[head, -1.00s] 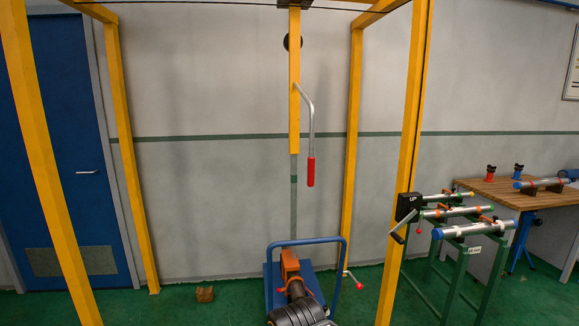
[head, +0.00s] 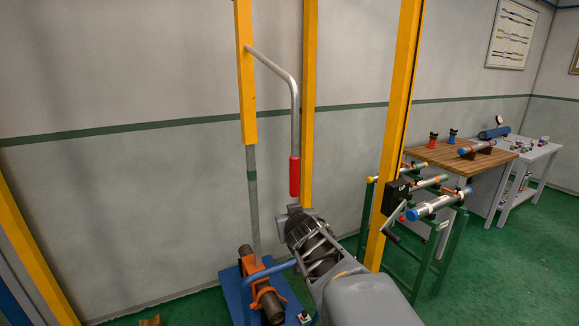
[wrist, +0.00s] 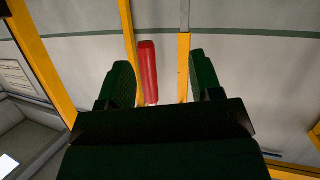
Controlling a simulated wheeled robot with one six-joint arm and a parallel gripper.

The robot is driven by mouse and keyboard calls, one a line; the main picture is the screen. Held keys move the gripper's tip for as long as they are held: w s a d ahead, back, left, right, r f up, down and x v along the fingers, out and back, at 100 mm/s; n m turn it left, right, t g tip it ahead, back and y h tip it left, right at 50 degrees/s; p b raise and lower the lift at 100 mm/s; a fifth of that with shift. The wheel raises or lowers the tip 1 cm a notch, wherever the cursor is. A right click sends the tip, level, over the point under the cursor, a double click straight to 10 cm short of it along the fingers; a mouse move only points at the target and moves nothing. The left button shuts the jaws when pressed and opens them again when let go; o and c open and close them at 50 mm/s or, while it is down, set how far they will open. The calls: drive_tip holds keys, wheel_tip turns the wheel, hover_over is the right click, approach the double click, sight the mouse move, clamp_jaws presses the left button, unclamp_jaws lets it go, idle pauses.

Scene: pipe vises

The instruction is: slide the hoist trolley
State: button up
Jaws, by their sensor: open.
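The hoist trolley itself is out of view above the frame. Its yellow hanging post (head: 246,70) comes down at centre left in the head view, with a grey lower rod under it. A bent grey handle (head: 285,75) comes off the post and ends in a red grip (head: 294,177). My gripper (head: 293,210) is just below the red grip at the end of my raised arm. In the wrist view my gripper (wrist: 163,80) is open, and the red grip (wrist: 148,72) shows between its two dark fingers, nearer the left one. I cannot tell whether they touch.
A blue cart (head: 230,290) with an orange clamp (head: 262,285) stands below the post. A yellow frame leg (head: 398,130) rises close to my arm's right. A green stand (head: 425,240) with pipes and a wooden bench (head: 440,155) are farther right.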

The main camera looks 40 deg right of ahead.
sight(291, 171)
drive_tip(key=s+d+r+n+t+y+p, duration=0.1)
drive_tip(key=d+r+n+t+y+p, duration=0.1)
drive_tip(key=d+r+n+t+y, duration=0.35)
drive_tip(key=shift+m+y, duration=0.35)
drive_tip(key=shift+m, duration=0.5)
drive_tip(key=w, duration=0.4)
drive_tip(key=w+d+r+p, duration=0.1)
drive_tip(key=w, duration=0.3)
drive_tip(key=w+d+p, duration=0.1)
drive_tip(key=w, duration=0.4)
drive_tip(key=shift+w+d+r, duration=0.1)
drive_tip(key=shift+d+r, duration=0.05)
drive_tip(key=shift+d, duration=0.05)
clamp_jaws()
